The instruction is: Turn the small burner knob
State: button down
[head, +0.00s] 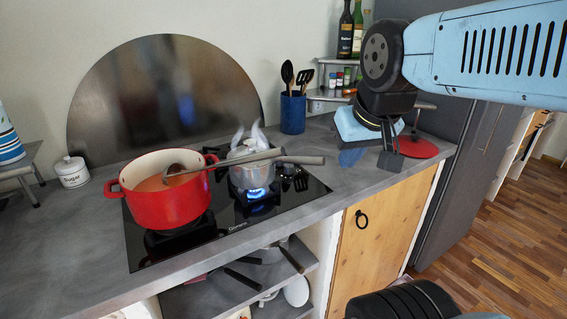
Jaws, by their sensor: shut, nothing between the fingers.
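The black glass hob (225,228) is set into the grey counter. Small dark knobs (290,178) sit near its right edge, partly covered by the pan handle. I cannot tell which one belongs to the small burner. A blue flame (258,192) burns under a small steaming saucepan (251,174). A red pot (166,205) with a ladle in it stands at the hob's front left. My gripper (391,160) points down over the counter, right of the hob and well apart from the knobs. It is shut and empty.
The saucepan's long handle (303,160) reaches right over the knob area. A blue utensil holder (293,113) stands behind. A red round mat (418,147) lies beside my gripper. Bottles (351,30) stand on a rack at the back. The counter between hob and gripper is clear.

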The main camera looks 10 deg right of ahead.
aim_at(288, 168)
jog(key=u, duration=1.65)
jog(key=k, duration=0.95)
jog(key=z, duration=1.55)
jog(key=i, duration=1)
jog(key=z, duration=0.05)
